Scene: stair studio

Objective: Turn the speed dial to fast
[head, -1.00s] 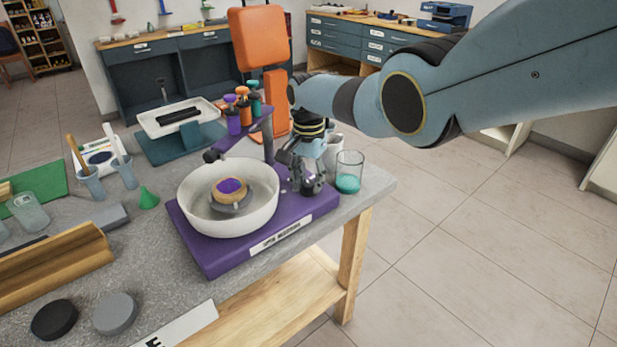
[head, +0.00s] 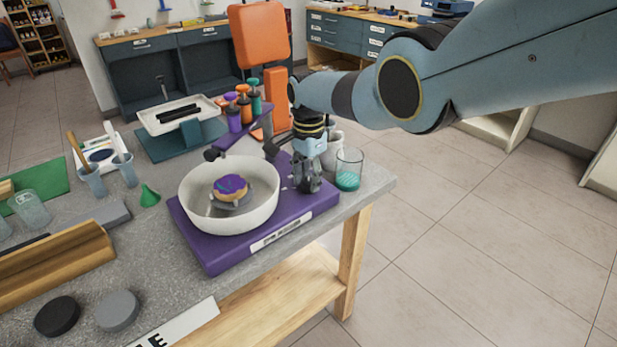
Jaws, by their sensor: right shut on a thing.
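A spin machine with a purple base (head: 215,256) stands at the table's right corner. Its white bowl (head: 190,205) holds a round tan piece with purple on top (head: 231,186). My right gripper (head: 306,187) points down over the right end of the purple base, beside the bowl. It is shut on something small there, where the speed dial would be. The dial itself is hidden by the fingers, so its setting cannot be read. My left gripper is not in view.
A glass with teal liquid (head: 348,171) stands close to the right of my right gripper, with a pale cup (head: 332,150) behind it. Colored bottles (head: 240,105) sit on an arm above the base. Black and grey discs (head: 117,311) lie at front left.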

